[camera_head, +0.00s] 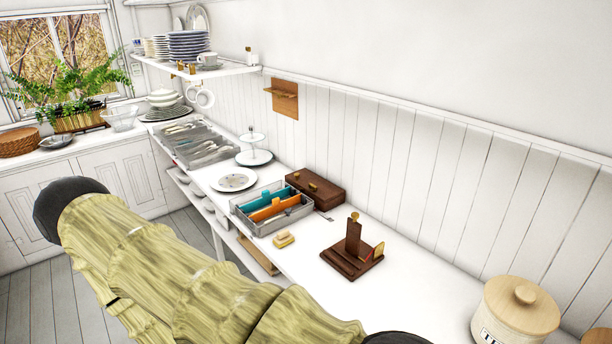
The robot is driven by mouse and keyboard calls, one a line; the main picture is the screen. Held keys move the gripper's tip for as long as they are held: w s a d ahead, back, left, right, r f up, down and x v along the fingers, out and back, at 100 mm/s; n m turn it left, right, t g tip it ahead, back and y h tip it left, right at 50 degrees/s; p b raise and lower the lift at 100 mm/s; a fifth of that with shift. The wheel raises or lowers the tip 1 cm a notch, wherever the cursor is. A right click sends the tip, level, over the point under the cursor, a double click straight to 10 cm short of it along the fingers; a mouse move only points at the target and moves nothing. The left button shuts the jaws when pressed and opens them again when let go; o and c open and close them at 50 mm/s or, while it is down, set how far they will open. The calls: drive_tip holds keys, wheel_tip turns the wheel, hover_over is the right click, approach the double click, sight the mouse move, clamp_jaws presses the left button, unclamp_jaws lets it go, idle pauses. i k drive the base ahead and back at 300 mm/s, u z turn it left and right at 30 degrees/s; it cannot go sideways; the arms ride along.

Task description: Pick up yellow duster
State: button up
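A small pale yellow object (284,239) lies on the white counter, in front of the grey divided tray (272,207). It is the only small loose yellow thing I can make out, and it may be the yellow duster; it is too small to be sure. Nothing touches it from above. My arm, with a yellow-green streaked surface and dark joints, crosses the lower left of the view. My gripper is not visible, so its opening and anything in it are hidden.
The tray holds teal and orange items. A brown wooden box (315,189) lies behind it. A dark wooden stand (352,250) is to the right, and a lidded canister (515,312) is at the lower right. Plates and a cutlery tray (199,146) occupy the far counter.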

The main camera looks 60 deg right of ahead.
sight(283, 238)
drive_tip(key=z, duration=1.15)
